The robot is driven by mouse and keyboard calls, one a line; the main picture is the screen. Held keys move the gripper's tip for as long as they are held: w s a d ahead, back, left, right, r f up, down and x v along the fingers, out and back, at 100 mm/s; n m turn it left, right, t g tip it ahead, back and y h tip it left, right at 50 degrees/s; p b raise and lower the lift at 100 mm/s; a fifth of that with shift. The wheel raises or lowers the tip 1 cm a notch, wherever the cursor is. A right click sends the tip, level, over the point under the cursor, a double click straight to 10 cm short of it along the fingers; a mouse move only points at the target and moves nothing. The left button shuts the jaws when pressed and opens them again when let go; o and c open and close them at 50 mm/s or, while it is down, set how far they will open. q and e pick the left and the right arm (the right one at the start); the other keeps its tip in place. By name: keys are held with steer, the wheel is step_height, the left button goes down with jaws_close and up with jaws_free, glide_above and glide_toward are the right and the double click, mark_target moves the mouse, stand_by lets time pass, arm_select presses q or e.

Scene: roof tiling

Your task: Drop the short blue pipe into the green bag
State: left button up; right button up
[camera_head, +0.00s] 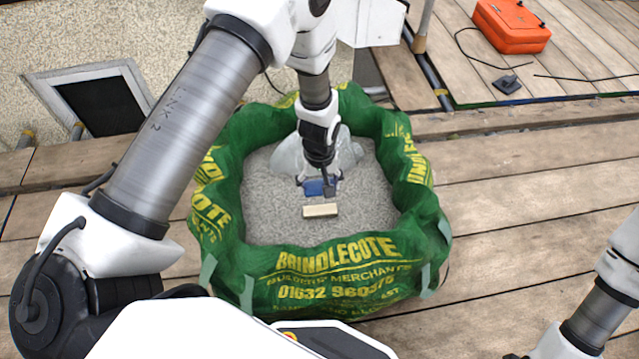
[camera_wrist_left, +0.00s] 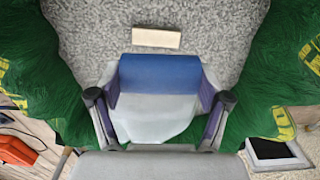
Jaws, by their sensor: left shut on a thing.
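The green bag (camera_head: 330,270) stands open on the deck, with yellow lettering and grey gravel inside. My left gripper (camera_head: 320,187) points down inside the bag's opening, above the gravel. It is shut on the short blue pipe (camera_head: 313,188), which also shows between the fingers in the left wrist view (camera_wrist_left: 160,73). The pipe's height above the gravel is hard to tell. The green bag's sides also show in the left wrist view (camera_wrist_left: 45,75). My right gripper is out of view; only part of that arm shows at the lower right.
A pale block (camera_head: 320,211) lies on the gravel near the pipe. A pale grey lump (camera_head: 290,157) lies behind my gripper. An orange case (camera_head: 511,26) with a black cable sits at the back right. A dark-paned window (camera_head: 100,105) is at the left. Deck planks right of the bag are clear.

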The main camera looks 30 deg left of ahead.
mark_target(319, 184)
arm_select(q)
steer(key=shift+f, duration=0.3)
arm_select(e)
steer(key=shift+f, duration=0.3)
arm_select(q)
steer(key=o, duration=0.9)
steer(key=shift+o, duration=0.2)
step_height(319, 184, up, 12)
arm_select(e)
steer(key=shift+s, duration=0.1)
